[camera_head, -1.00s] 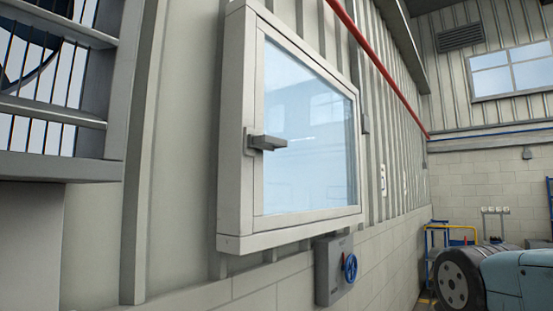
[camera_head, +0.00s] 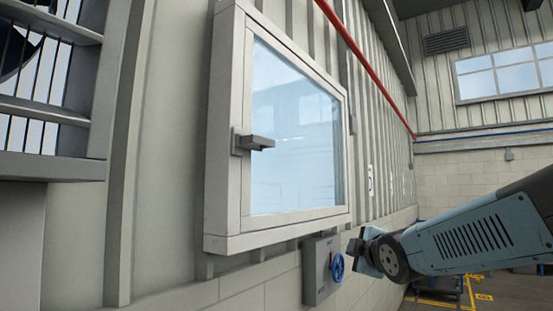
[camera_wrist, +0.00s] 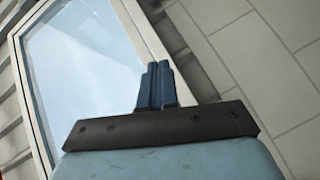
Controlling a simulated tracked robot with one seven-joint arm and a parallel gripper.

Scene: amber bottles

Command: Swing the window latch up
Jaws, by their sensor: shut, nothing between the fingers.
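The window (camera_head: 292,135) has a pale frame and bluish glass and is set in the wall, closed as far as I can see. Its grey latch (camera_head: 256,142) is on the left side of the frame, with the handle sticking out sideways to the right, roughly level. My gripper (camera_head: 362,252) is below and right of the window, well apart from the latch. In the wrist view my gripper (camera_wrist: 157,66) shows its blue fingers together and empty, near the lower window frame (camera_wrist: 148,32). The latch is not seen in the wrist view.
A grey box with a blue handwheel (camera_head: 337,267) is on the wall below the window, close to my gripper. A red pipe (camera_head: 365,65) runs along the wall above. A grey barred structure (camera_head: 48,105) stands at the left. Space before the window is clear.

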